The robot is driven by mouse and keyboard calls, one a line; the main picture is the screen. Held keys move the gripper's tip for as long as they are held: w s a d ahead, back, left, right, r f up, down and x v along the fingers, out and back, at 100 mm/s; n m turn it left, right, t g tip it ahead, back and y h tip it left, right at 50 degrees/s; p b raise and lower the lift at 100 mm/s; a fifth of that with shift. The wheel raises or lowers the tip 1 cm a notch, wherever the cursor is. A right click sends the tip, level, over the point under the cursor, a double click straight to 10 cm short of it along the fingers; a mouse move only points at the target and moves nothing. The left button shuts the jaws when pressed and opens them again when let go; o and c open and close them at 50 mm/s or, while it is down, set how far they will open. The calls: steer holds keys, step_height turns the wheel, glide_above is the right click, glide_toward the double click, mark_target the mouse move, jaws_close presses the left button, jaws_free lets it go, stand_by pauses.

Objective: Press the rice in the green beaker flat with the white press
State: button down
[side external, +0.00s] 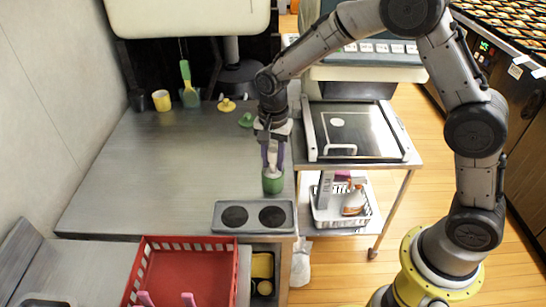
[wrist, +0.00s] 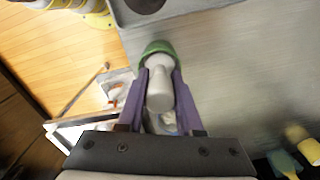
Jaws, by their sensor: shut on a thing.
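The green beaker (side external: 272,182) stands near the front right edge of the steel table. It also shows in the wrist view (wrist: 155,47), just beyond my fingertips. My gripper (side external: 272,160) is directly above the beaker, pointing down, with its purple fingers shut on the white press (wrist: 160,88). The press is between the fingers, and its lower end is at or inside the beaker's mouth. The press (side external: 272,158) is mostly covered by the fingers in the side view. The rice is hidden inside the beaker, so I cannot tell whether it is flat.
A dark tray with two round wells (side external: 254,216) lies just in front of the beaker. A yellow cup (side external: 161,100), a green spatula (side external: 187,85) and small yellow and green items stand at the back. A red crate (side external: 190,273) is at the front. The table's left side is clear.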

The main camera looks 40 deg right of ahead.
steer(key=shift+s+f, duration=0.1)
steer(key=shift+f, duration=0.5)
stand_by(3.1)
steer(key=shift+r, duration=4.2)
steer(key=shift+r, duration=2)
